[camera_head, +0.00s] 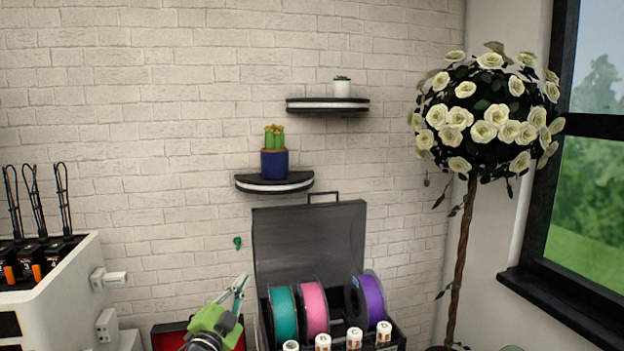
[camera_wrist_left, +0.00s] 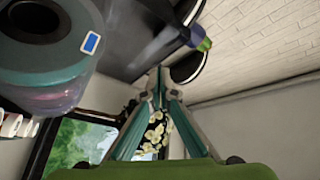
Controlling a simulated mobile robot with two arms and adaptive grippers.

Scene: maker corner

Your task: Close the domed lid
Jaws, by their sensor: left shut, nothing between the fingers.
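The domed lid (camera_head: 308,238) is a dark, see-through panel with a handle (camera_head: 323,195) on its top edge. It stands open and upright at the back of a dark box (camera_head: 397,336) that holds filament spools. My left gripper (camera_head: 243,280), green with teal fingers, is shut and empty, to the left of the box and lower than the lid's top edge. In the left wrist view my fingertips (camera_wrist_left: 158,82) meet below a dark panel that looks like the lid (camera_wrist_left: 130,35). The box's lower part is cut off. My right gripper is not in view.
Teal (camera_head: 283,315), pink (camera_head: 314,307) and purple (camera_head: 372,297) spools stand in the box, with several small white rolls in front. Shelves with a cactus pot (camera_head: 274,164) and a small plant (camera_head: 342,88) hang above. A white machine (camera_head: 60,290) stands left, a rose tree (camera_head: 470,200) right.

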